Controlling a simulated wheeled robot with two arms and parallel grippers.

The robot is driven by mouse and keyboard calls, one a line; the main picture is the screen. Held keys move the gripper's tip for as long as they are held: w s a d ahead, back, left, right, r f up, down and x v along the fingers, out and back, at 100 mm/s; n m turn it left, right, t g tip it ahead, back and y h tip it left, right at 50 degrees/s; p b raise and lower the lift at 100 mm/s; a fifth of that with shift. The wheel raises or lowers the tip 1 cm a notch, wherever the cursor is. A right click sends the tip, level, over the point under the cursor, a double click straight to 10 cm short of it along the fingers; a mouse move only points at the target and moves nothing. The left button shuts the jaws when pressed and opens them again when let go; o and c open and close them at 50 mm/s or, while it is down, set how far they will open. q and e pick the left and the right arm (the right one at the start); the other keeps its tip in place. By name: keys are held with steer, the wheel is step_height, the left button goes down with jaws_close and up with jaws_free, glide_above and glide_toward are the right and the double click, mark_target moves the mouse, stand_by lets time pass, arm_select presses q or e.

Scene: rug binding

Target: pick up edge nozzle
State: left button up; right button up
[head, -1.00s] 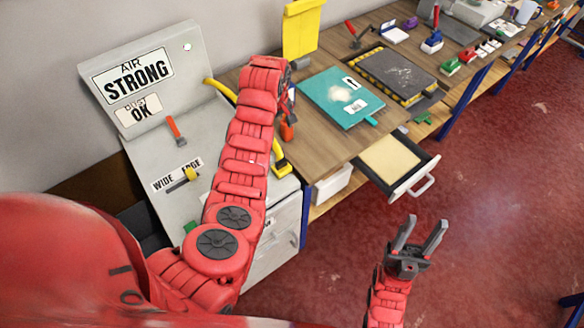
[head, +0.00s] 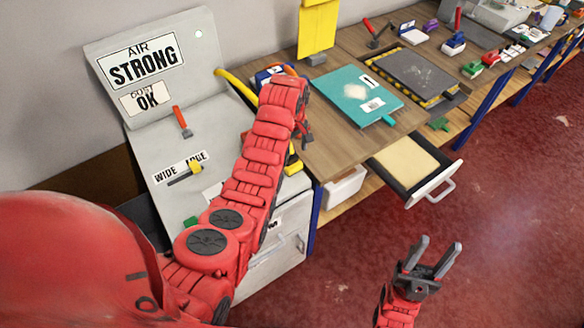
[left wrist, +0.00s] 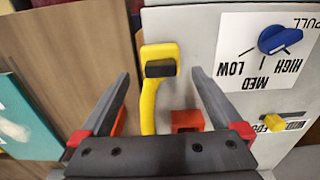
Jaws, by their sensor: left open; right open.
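My left gripper (left wrist: 160,78) is open in the left wrist view, with a yellow hose handle with a black end (left wrist: 160,66) between its fingers; I cannot tell whether they touch it. A squat red-orange block (left wrist: 187,120) sits beside the handle, near the right finger, and another orange piece shows by the left finger. I cannot tell which piece is the edge nozzle. In the head view my left arm largely hides this spot, and the yellow part (head: 292,160) shows beside it. My right gripper (head: 438,246) is open and empty over the red floor.
The grey machine has a WIDE/EDGE label (head: 180,168) with a yellow slider, and a blue knob (left wrist: 280,40) above LOW, MED, HIGH. An open drawer (head: 445,187) juts out from the wooden bench. A teal board (head: 345,82) lies on the bench. The floor at right is clear.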

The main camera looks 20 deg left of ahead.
mark_target(292, 157)
arm_select(q)
step_height(292, 157, down, 3)
steer(key=p, duration=0.3)
steer(key=shift+f, duration=0.95)
steer(key=shift+c, duration=0.3)
steer(key=c, duration=1.4)
